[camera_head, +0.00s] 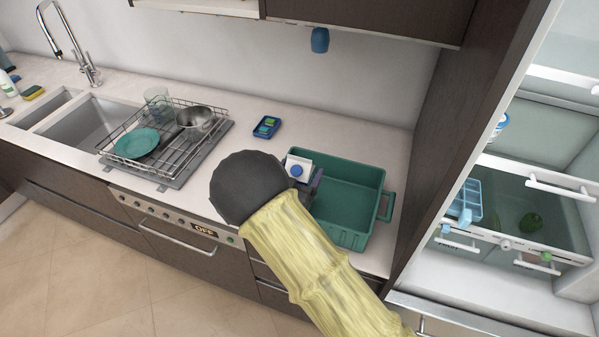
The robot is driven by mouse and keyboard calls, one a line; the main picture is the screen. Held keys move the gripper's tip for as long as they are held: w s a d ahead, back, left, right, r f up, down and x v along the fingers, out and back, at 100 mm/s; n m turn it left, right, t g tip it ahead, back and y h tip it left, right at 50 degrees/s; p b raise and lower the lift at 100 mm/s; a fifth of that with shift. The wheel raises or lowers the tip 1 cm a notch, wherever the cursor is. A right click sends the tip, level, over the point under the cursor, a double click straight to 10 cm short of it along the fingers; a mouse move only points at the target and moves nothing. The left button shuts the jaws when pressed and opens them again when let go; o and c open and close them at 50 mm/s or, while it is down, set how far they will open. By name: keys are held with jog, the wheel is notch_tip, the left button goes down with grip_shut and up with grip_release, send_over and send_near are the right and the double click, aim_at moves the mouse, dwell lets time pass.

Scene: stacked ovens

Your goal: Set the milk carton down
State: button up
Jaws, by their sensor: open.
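The milk carton (299,161) shows as a white top with a blue cap, at the left end of a green crate on the counter. My dark wrist hides its lower part, so I cannot tell whether it stands inside the crate. My gripper (312,184) is open beside the carton, at the crate's left end. The fingers are mostly hidden behind my wrist, and I cannot tell whether they touch the carton.
The green crate (384,207) has free room in its middle and right. A small blue tray (267,127) lies behind. A dish rack (168,171) with a teal plate and a pan stands left, beside the sink (95,120). An open fridge (535,165) is at right.

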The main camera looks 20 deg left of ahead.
jog(key=shift+s, duration=0.3)
jog(key=s+b, duration=0.3)
jog(key=s, duration=0.8)
jog(key=shift+s+a, duration=0.2)
jog(key=shift+a, duration=0.25)
